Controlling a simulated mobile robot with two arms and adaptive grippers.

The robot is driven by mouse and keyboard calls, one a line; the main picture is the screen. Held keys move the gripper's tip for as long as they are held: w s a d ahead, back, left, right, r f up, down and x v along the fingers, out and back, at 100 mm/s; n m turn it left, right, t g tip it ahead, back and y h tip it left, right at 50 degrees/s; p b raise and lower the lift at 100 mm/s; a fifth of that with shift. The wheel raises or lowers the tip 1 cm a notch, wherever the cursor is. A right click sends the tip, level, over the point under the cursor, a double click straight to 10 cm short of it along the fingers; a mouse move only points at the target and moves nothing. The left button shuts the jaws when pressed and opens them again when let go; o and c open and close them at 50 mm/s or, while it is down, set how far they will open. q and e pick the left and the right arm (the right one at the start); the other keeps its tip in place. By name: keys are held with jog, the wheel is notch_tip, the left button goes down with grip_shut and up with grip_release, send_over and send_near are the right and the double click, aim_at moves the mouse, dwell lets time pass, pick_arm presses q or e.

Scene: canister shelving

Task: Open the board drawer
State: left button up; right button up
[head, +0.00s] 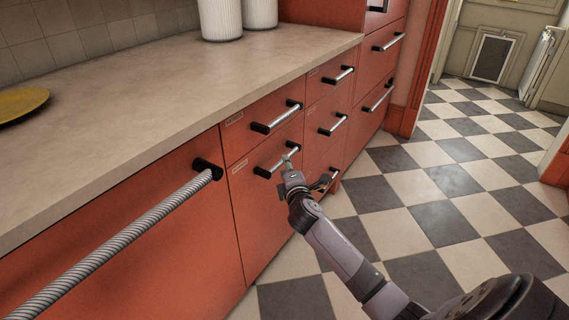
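Red drawers line the front of the counter, and their small labels are too small to read, so I cannot tell which is the board drawer. My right gripper (290,161) is at the right end of the bar handle (274,166) of the lower drawer (262,203) in the nearer drawer column. It overlaps that handle in the picture; I cannot tell whether it touches or grips it. Its fingers are too small to read. The upper drawer (262,109) above it has a similar handle (277,119). Both drawers look shut. My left gripper is out of view.
A pale countertop (150,82) holds a yellow plate (20,104) and white ribbed canisters (220,18). A long ribbed handle (120,240) juts out from the near red front. More handled drawers (335,98) stand farther right. The checkered floor (430,190) is clear.

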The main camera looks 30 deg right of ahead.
jog(key=b+x, duration=0.1)
jog(key=x, duration=0.4)
jog(key=shift+w, duration=0.1)
jog(key=shift+c, duration=0.4)
grip_shut()
dwell(0.4)
